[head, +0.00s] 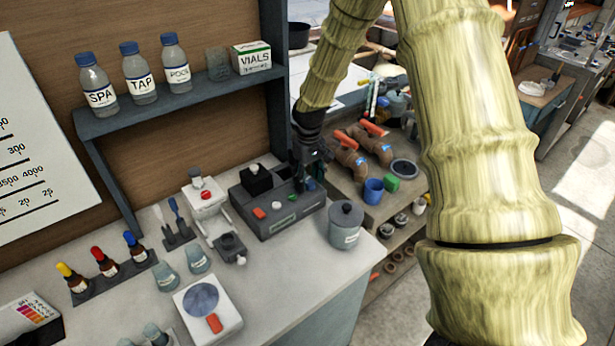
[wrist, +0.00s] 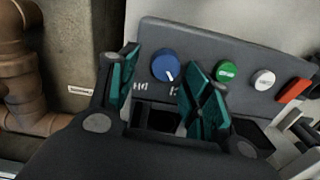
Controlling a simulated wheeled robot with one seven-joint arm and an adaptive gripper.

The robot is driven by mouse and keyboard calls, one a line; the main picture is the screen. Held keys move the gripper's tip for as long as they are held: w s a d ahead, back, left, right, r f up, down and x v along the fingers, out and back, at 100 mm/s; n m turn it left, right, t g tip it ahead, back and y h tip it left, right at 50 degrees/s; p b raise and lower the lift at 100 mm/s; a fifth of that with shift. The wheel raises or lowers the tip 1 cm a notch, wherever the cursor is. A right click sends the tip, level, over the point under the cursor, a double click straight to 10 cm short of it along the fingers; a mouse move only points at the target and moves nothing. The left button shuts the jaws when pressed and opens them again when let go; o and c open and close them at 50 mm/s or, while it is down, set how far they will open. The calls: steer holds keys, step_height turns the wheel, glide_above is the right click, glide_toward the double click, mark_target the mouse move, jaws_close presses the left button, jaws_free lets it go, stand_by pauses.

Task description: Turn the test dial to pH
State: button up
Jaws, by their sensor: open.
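The test dial (wrist: 165,66) is a round blue knob with a white pointer mark on the dark grey tester panel. In the wrist view its mark points down and slightly right. Two small white labels show below it; I cannot read them surely, and the right one is partly hidden by a finger. My gripper (wrist: 158,76) is open, its teal-padded fingers on either side of the dial, which lies between and beyond the tips. I cannot tell whether they touch it. In the head view my gripper (head: 312,163) hangs over the right end of the tester (head: 287,222).
A green button (wrist: 226,71), a white button (wrist: 263,79) and a red switch (wrist: 294,90) line the same panel. A grey lidded pot (head: 345,226) stands right of the tester. A shelf (head: 185,103) with bottles is behind, left.

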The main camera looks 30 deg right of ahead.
steer(key=shift+s+a+r, duration=0.1)
steer(key=shift+s+r, duration=0.1)
steer(key=shift+s, duration=0.4)
steer(key=shift+s+r, duration=0.15)
steer(key=shift+s, duration=0.4)
steer(key=shift+w+f, duration=0.55)
steer(key=shift+w, duration=0.3)
steer(key=shift+c, duration=1.2)
steer(key=c, duration=0.3)
steer(key=shift+s+r, duration=0.25)
steer(key=shift+s, duration=0.1)
steer(key=c, duration=0.5)
